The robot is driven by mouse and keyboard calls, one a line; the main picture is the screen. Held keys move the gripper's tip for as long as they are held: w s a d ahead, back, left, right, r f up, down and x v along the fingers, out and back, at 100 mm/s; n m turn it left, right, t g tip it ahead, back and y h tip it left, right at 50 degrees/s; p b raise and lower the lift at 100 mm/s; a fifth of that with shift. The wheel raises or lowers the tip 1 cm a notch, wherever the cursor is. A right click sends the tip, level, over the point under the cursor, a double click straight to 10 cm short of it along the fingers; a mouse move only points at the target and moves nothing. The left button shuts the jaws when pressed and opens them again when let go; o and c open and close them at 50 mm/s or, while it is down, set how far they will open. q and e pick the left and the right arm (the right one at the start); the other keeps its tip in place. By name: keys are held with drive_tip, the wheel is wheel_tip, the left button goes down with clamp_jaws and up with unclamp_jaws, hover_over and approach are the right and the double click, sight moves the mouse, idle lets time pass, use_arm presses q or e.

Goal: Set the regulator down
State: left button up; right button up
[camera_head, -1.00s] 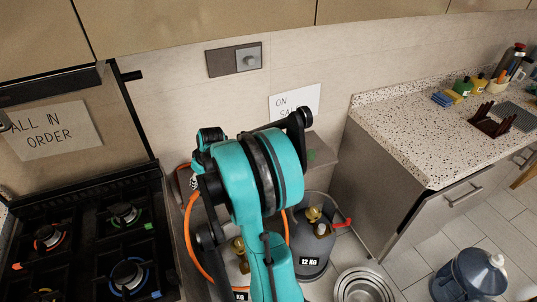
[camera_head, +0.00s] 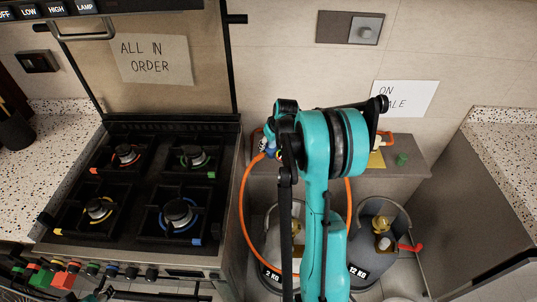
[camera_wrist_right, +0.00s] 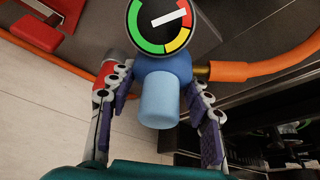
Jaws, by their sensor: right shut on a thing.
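The regulator has a blue body (camera_wrist_right: 160,95) and a round red, yellow and green dial, with an orange hose (camera_wrist_right: 262,68) on its side. My right gripper (camera_wrist_right: 158,82) is shut on the blue body, one finger on each side. In the head view, a small blue part of the regulator (camera_head: 270,138) shows at the left of my teal right wrist, over the grey ledge (camera_head: 415,160). My arm hides most of it; I cannot tell whether it touches the ledge. The orange hose (camera_head: 242,215) loops down toward the gas cylinders.
Gas cylinders marked 2 KG (camera_head: 272,250) and 12 KG (camera_head: 370,262) stand below the ledge. A small green thing (camera_head: 402,160) sits at the ledge's right. The stove (camera_head: 140,225) is at the left. An "ON SALE" sign (camera_head: 405,98) hangs on the wall above.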

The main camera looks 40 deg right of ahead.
drive_tip(key=shift+w+f, duration=0.8)
drive_tip(key=shift+w, duration=0.35)
drive_tip(key=shift+f+b, duration=1.1)
drive_tip(key=shift+f, duration=0.75)
drive_tip(key=shift+f, duration=0.2)
drive_tip(key=o, duration=1.5)
drive_tip(key=shift+c, duration=0.2)
drive_tip(key=shift+r, duration=0.1)
